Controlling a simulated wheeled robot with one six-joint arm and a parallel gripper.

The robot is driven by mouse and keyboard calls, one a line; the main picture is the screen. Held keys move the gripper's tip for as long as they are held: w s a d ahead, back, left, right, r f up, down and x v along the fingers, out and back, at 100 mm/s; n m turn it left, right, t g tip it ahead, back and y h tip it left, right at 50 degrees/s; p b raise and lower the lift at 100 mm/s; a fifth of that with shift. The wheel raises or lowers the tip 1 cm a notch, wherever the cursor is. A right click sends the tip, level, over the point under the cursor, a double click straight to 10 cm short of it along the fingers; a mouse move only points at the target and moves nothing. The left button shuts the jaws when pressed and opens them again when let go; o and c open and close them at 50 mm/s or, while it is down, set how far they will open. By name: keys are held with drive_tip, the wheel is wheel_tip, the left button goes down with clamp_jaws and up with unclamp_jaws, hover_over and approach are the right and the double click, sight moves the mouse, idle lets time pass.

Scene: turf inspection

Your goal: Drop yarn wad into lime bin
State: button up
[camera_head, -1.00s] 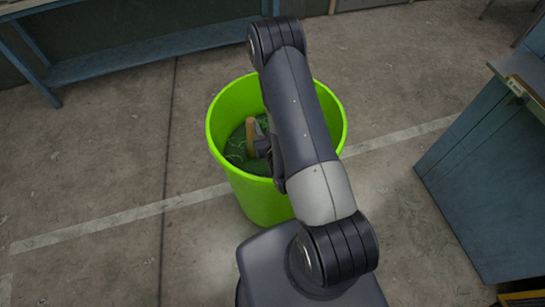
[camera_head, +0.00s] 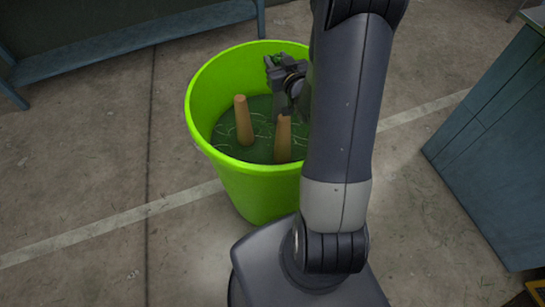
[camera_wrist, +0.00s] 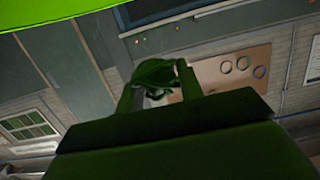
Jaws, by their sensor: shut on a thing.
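The lime bin (camera_head: 255,185) stands on the floor in the head view, open at the top. My gripper (camera_head: 271,66) is within the outline of its mouth, near the back right of the rim, partly behind my arm. In the wrist view my gripper (camera_wrist: 157,82) is shut on a dark green yarn wad (camera_wrist: 155,72), held between the two fingertips. Only a little green of the wad shows at the fingers in the head view. Part of the lime bin also fills the top left of the wrist view (camera_wrist: 50,10).
A blue cabinet (camera_head: 490,140) stands at right and a blue bench (camera_head: 130,45) at back left. The concrete floor around the bin is mostly clear.

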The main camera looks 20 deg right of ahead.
drive_tip(key=shift+f+b, duration=1.25)
drive_tip(key=shift+f, duration=1.65)
drive_tip(key=o, duration=1)
drive_tip(key=shift+s, duration=0.1)
drive_tip(key=s, duration=0.3)
drive_tip(key=s+r, duration=0.1)
drive_tip(key=s, duration=0.3)
drive_tip(key=s+b, duration=0.1)
drive_tip(key=s, duration=0.2)
drive_tip(key=shift+s+r, duration=0.25)
drive_tip(key=shift+r, duration=0.05)
